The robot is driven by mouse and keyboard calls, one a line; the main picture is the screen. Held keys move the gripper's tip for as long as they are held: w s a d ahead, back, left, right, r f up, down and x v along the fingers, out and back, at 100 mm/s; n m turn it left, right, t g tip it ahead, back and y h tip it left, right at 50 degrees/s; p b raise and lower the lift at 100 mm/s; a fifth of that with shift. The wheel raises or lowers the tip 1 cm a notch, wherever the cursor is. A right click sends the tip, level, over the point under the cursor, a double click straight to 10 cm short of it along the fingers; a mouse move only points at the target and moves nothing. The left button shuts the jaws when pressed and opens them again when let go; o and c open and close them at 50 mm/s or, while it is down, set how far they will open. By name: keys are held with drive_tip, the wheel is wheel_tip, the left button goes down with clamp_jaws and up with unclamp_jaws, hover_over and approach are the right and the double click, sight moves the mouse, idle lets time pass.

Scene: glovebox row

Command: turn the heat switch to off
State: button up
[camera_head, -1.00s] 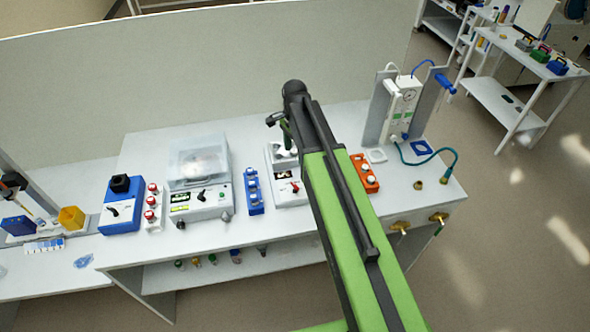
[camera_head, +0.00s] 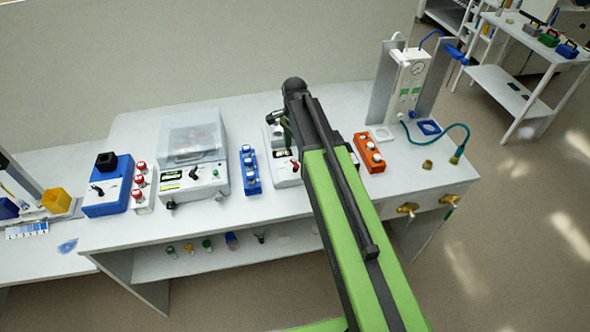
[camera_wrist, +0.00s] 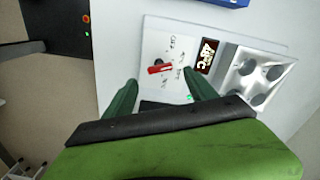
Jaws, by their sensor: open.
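A red switch (camera_wrist: 160,67) sits on the white labelled panel of a heater unit (camera_wrist: 215,50) in the wrist view. The red lever lies nearly crosswise in the picture; small labels ring it but are hard to read. A dark display with lit digits (camera_wrist: 208,55) and a metal block with round wells (camera_wrist: 258,80) are beside it. My gripper (camera_wrist: 159,78) is open, its two dark green fingers either side of and below the switch in the picture, apart from it. In the head view, the red switch (camera_head: 295,166) shows beside my arm, which hides part of the unit.
A blue rack (camera_head: 249,170) stands left of the unit and an orange block (camera_head: 370,153) right of it. A lidded white device (camera_head: 195,183) stands farther left. A gauge stand (camera_head: 410,80) with a teal hose is at the right. The bench front is mostly clear.

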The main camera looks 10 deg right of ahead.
sight(295, 162)
wheel_tip(295, 162, down, 6)
drive_tip(key=b, duration=0.4)
drive_tip(key=shift+r, duration=0.2)
drive_tip(key=shift+r, duration=0.15)
drive_tip(key=shift+c, duration=0.2)
drive_tip(key=c, duration=1.3)
drive_tip(key=shift+c, duration=0.2)
drive_tip(key=shift+n, duration=0.4)
drive_tip(key=n, duration=0.3)
drive_tip(key=shift+n, duration=2.5)
drive_tip(key=shift+s, duration=0.1)
